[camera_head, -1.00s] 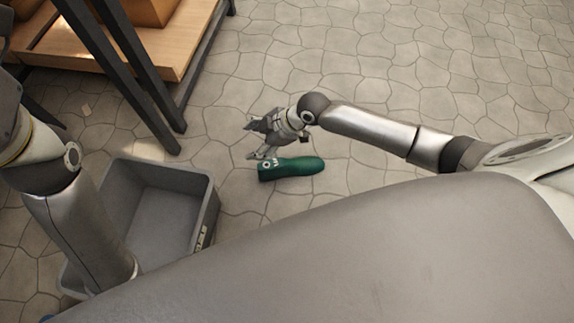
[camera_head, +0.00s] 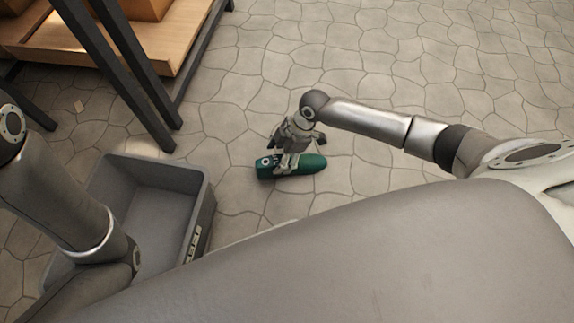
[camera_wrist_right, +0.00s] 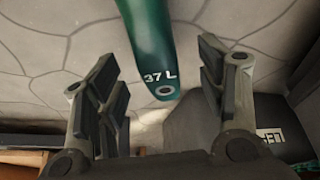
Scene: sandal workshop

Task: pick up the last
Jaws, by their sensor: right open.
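The last is a green, foot-shaped form (camera_head: 312,164) lying on the stone floor in front of me. In the right wrist view its near end (camera_wrist_right: 152,50) carries white "37 L" lettering and a round metal-rimmed hole. My right gripper (camera_head: 290,160) is over the last in the head view and covers part of it. In the right wrist view its two fingers (camera_wrist_right: 158,85) stand wide apart, one on each side of the end of the last, with nothing between the pads. My left arm shows at the left of the head view, but its gripper is not visible.
A grey open crate (camera_head: 205,205) with a label stands on the floor left of the last and looks empty. A wooden shelf (camera_head: 150,58) with dark metal legs is at the upper left. The floor beyond the last and to its right is clear.

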